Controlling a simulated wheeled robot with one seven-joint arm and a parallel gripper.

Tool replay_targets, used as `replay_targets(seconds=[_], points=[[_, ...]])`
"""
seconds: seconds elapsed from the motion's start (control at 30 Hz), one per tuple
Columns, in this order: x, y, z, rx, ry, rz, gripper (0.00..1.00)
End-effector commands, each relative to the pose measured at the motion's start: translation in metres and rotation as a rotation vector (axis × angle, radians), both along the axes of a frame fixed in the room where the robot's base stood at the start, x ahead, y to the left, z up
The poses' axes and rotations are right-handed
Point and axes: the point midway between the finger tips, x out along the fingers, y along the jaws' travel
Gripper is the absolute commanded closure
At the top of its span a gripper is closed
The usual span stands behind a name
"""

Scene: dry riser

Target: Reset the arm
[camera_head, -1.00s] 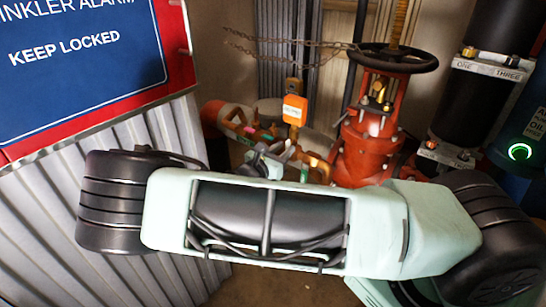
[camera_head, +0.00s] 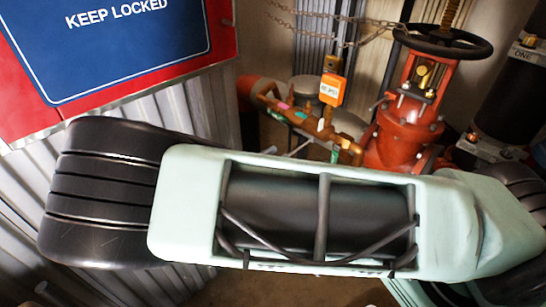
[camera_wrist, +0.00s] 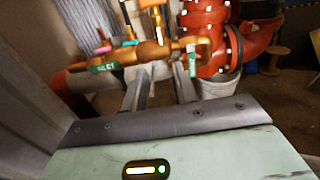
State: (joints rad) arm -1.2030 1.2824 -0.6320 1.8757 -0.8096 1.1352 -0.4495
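My gripper (camera_wrist: 160,92) shows in the wrist view as two grey fingers set apart, with nothing held between them. They point toward brass pipework (camera_wrist: 150,52) with a green tag, which lies beyond them. In the head view my pale green and black arm is folded across the lower half of the picture and hides nearly all of the gripper. Whether the fingers touch the pipework cannot be told.
A red valve (camera_head: 408,125) with a black handwheel (camera_head: 442,41) and chain stands behind my arm. An orange tag (camera_head: 332,89) hangs by the brass pipes. A blue and red sign (camera_head: 110,45) on corrugated metal is at left. Dark cylinders (camera_head: 510,90) stand at right.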

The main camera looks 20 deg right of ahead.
Motion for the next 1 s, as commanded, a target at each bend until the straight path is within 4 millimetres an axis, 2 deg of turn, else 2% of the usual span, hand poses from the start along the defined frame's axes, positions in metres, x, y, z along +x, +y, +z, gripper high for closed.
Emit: replay_targets(seconds=[0.53,0.63,0.77,0.83,1.0], points=[[-0.001,0.001,0.000,0.001,-0.001,-0.001,0.71],[-0.006,-0.002,-0.001,0.046,0.002,-0.031,0.71],[-0.029,-0.008,-0.007,0.194,0.010,-0.131,0.71],[-0.046,-0.008,-0.010,0.306,0.011,-0.205,0.71],[-0.089,0.005,-0.009,0.579,-0.005,-0.386,0.71]])
